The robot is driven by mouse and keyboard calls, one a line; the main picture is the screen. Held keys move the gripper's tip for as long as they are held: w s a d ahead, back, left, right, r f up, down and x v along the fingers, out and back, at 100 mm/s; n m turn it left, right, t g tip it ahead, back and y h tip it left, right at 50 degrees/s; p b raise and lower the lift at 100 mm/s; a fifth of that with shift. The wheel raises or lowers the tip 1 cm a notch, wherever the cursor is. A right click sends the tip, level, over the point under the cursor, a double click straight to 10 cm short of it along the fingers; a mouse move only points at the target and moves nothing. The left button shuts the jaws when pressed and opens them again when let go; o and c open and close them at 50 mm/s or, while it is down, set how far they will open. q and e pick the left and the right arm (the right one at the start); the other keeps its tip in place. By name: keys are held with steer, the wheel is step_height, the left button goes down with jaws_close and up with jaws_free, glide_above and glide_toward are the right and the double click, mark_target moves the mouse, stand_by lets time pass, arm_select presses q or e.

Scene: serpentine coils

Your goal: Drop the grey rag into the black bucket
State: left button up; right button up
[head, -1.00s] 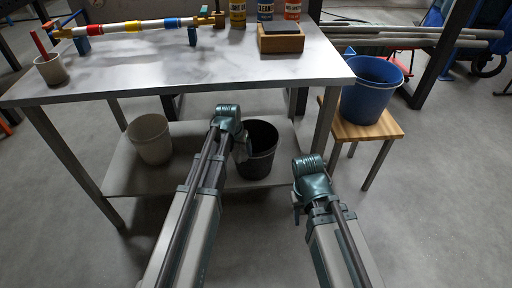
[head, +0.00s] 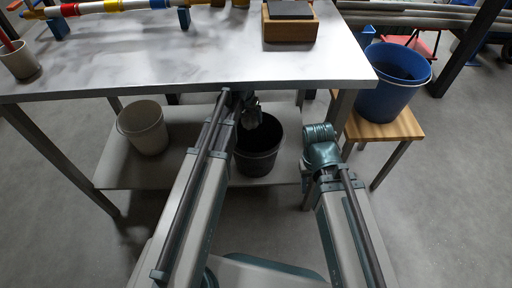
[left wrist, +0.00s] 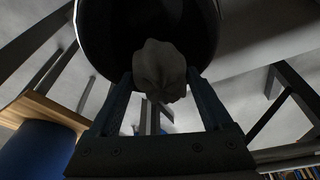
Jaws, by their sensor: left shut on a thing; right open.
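The black bucket (head: 262,163) stands on the low shelf under the table, and its dark mouth (left wrist: 205,30) fills the top of the left wrist view. My left gripper (head: 248,108) is shut on the grey rag (head: 252,117), a small crumpled lump. The rag (left wrist: 160,70) shows between the fingers in the left wrist view, in front of the bucket's opening. In the head view the gripper and rag are over the bucket's back rim area, partly under the tabletop edge. My right gripper (head: 310,172) is empty beside the table's right front leg; its fingers are mostly hidden.
The tabletop (head: 200,65) overhangs the low shelf (head: 120,172). A pale bucket (head: 146,130) stands left of the black one. A blue bucket (head: 385,98) sits on a wooden stool (head: 408,128) at the right. A wooden block (head: 290,28) is on the table.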

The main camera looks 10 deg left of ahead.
arm_select(q)
steer(key=shift+f+b, duration=2.9)
steer(key=shift+f, duration=0.15)
steer(key=shift+r, duration=0.1)
steer(key=o, duration=1)
steer(key=p+v, duration=0.7)
steer(key=shift+s+r, duration=0.1)
steer(key=shift+r, duration=0.2)
steer(key=shift+f, duration=0.1)
